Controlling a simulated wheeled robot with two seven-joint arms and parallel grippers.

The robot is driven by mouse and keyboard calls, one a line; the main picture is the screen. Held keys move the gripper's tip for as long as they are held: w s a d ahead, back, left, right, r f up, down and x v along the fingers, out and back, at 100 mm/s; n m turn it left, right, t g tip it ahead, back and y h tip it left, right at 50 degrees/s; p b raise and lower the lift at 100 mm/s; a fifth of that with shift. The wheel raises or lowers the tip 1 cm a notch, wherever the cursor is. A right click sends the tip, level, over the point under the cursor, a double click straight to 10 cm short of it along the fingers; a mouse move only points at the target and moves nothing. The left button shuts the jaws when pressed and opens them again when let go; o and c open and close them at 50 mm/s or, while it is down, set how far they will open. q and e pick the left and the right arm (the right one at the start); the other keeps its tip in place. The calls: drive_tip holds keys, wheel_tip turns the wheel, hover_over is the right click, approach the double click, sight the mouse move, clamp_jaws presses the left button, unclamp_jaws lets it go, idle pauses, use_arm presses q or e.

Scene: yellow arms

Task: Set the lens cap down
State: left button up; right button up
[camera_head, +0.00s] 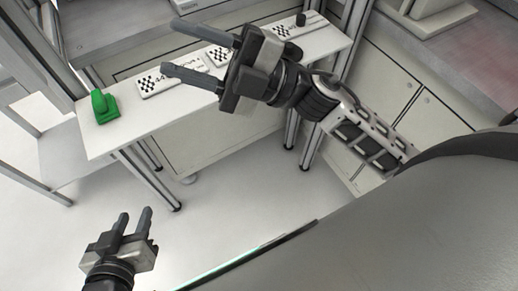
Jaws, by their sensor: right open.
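My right gripper (174,47) is open and empty, with its two long dark fingers spread apart above the narrow white table (215,109). My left gripper (134,216) is low over the floor, in front of the table. Its two fingers stand apart with nothing visible between them. A small black round piece (301,19) stands near the far right end of the table, apart from both grippers. I cannot tell whether it is the lens cap, and no other thing shows clearly as one. My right gripper and wrist hide part of the tabletop.
A green block-like object (104,106) stands at the table's left end. White boards with black checkered patterns (157,83) lie along the table. White cabinets (398,98) stand at right. The tabletop's front strip and the floor (215,215) before it are clear.

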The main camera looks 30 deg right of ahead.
drive_tip(key=d+f+m+t+h, duration=0.3)
drive_tip(key=d+f+m+h, duration=0.1)
drive_tip(key=f+m+h, duration=0.6)
drive_tip(key=d+f+m+t+h, duration=0.3)
drive_tip(key=f+m+h, duration=0.3)
drive_tip(key=f+m, duration=0.45)
use_arm(q)
drive_tip(key=r+p, duration=0.1)
drive_tip(key=p, duration=0.1)
drive_tip(key=r+p, duration=0.1)
drive_tip(key=p, duration=0.2)
drive_tip(key=shift+a+g, duration=0.25)
drive_tip(key=shift+g, duration=0.05)
use_arm(e)
drive_tip(key=s+f+m+g+h, duration=0.1)
drive_tip(key=s+f+m+g, duration=0.2)
drive_tip(key=s+f+g, duration=0.1)
drive_tip(key=shift+s+m+g, duration=0.35)
drive_tip(key=shift+s+g, duration=0.35)
drive_tip(key=shift+s, duration=0.45)
